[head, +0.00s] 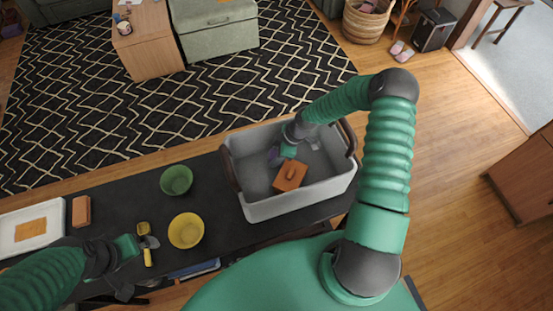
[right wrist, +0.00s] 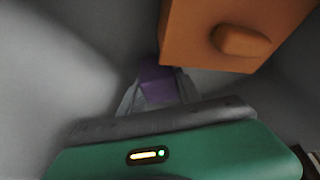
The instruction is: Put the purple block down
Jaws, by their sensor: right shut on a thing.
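The purple block (right wrist: 157,82) is between the fingers of my right gripper (right wrist: 157,95) in the right wrist view. In the head view the purple block (head: 272,154) shows as a small patch by the right gripper (head: 279,157), which is inside the grey bin (head: 290,203). The right gripper is shut on the block, low in the bin; I cannot tell whether the block touches the floor. My left gripper (head: 149,242) is over the dark table at a yellow utensil (head: 148,258); whether it is open or shut is unclear.
An orange block with a knob (head: 290,175) lies in the bin, close to the purple block. A green bowl (head: 176,180), a yellow bowl (head: 186,230), a brown block (head: 81,211) and a white tray (head: 52,213) are on the dark table (head: 122,198) left of the bin.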

